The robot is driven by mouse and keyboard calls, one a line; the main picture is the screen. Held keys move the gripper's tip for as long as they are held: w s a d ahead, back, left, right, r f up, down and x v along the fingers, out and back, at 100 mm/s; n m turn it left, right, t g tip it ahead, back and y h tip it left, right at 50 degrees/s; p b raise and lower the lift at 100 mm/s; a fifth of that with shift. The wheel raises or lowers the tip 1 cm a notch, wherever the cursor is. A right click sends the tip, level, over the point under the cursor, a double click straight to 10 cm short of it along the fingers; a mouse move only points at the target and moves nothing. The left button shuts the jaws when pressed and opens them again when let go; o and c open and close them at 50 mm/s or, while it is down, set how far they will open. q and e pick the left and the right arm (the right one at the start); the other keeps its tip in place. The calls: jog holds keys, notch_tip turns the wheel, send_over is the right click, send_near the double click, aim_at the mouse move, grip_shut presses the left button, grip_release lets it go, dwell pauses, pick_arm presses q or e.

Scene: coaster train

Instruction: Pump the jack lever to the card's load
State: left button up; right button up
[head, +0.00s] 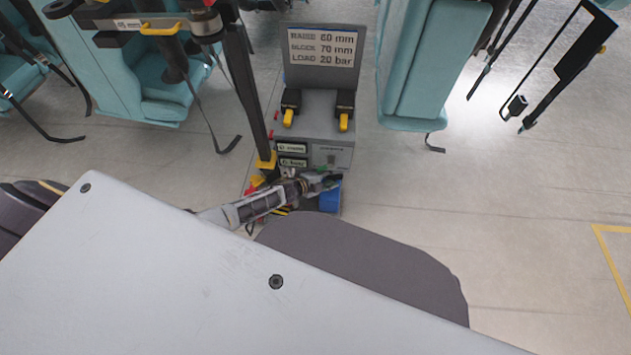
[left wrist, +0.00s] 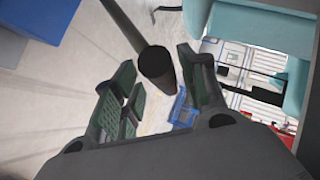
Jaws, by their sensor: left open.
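The card (head: 322,47) stands at the back of a grey cabinet and reads RAISE 60 mm, BLOCK 70 mm, LOAD 20 bar. My left gripper (head: 325,182) is low at the cabinet's front, beside a blue part (head: 330,200). In the left wrist view my left gripper (left wrist: 160,98) is open. A dark rod with a round end (left wrist: 157,62), which looks like the jack lever, shows between its spread fingers. I cannot tell whether they touch it. The lever is not clear in the head view. My right gripper is not in view.
Two black parts with yellow ends, left (head: 289,116) and right (head: 344,120), lie on the cabinet (head: 318,104). A dark upright post (head: 247,90) stands left of it. Teal train seats (head: 425,65) flank the cabinet. The floor at the right (head: 530,210) is clear.

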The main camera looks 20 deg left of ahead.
pick_arm(q)
jog(key=v, duration=1.1)
jog(key=shift+r, duration=0.15)
dwell(0.3)
jog(key=shift+s+a, duration=0.1)
jog(key=shift+a, duration=0.05)
